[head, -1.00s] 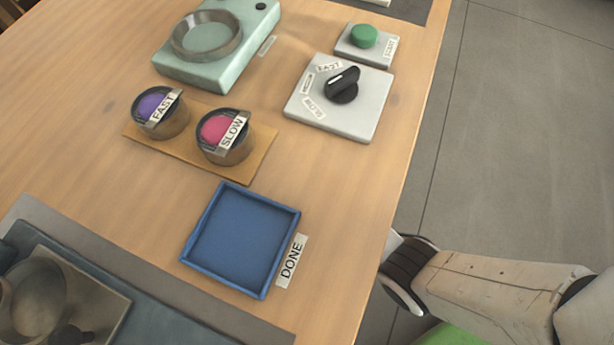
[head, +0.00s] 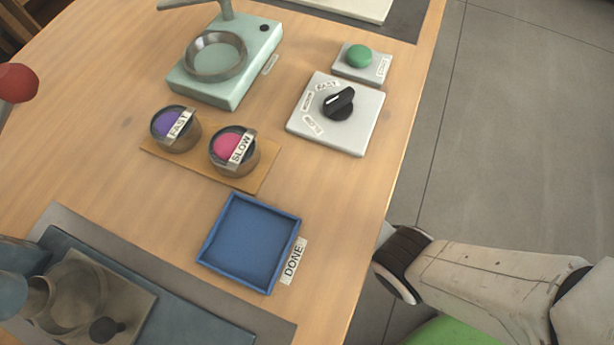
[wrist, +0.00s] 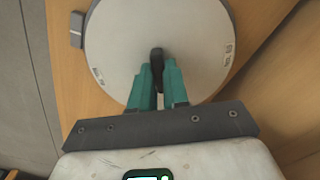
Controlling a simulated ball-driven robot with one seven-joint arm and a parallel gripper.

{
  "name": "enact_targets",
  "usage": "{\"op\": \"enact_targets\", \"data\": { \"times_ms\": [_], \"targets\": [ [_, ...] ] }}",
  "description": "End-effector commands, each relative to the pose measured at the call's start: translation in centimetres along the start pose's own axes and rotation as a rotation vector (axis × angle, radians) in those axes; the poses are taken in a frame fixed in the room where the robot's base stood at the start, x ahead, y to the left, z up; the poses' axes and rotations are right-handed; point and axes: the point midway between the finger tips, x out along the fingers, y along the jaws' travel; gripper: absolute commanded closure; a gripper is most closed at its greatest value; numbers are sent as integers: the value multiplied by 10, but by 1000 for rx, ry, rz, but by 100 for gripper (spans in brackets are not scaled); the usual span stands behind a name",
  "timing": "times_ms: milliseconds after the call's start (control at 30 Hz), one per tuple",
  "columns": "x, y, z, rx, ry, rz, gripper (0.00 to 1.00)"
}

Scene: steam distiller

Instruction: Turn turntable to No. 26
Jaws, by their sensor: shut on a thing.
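The turntable (wrist: 195,35) is a round, pale grey disc in the wrist view. A dark upright handle (wrist: 157,55) stands near its middle. My gripper (wrist: 157,72) has teal fingers, one on each side of this handle, and is shut on it. A small label (wrist: 98,76) is at the disc's left edge and another (wrist: 229,52) at its right edge; I cannot read their numbers. A small grey block (wrist: 76,29) sits beside the disc at upper left. Part of the disc is hidden behind my fingers. Neither the turntable nor my gripper shows in the head view.
In the head view, a blue tray (head: 249,243) marked DONE lies near two cups marked FAST (head: 175,128) and SLOW (head: 234,151). A dial plate (head: 336,114), a green button (head: 358,56) and a mint-green device (head: 225,65) stand beyond. Floor lies right of the table.

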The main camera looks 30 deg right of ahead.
Motion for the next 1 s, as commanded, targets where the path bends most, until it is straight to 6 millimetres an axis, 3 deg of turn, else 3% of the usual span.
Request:
{"op": "enact_targets", "data": {
  "times_ms": [700, 1000],
  "targets": [
    [-1, 0, 1, -671, -2, 0, 100],
    [0, 0, 1, -879, -2, 0, 100]
  ]
}}
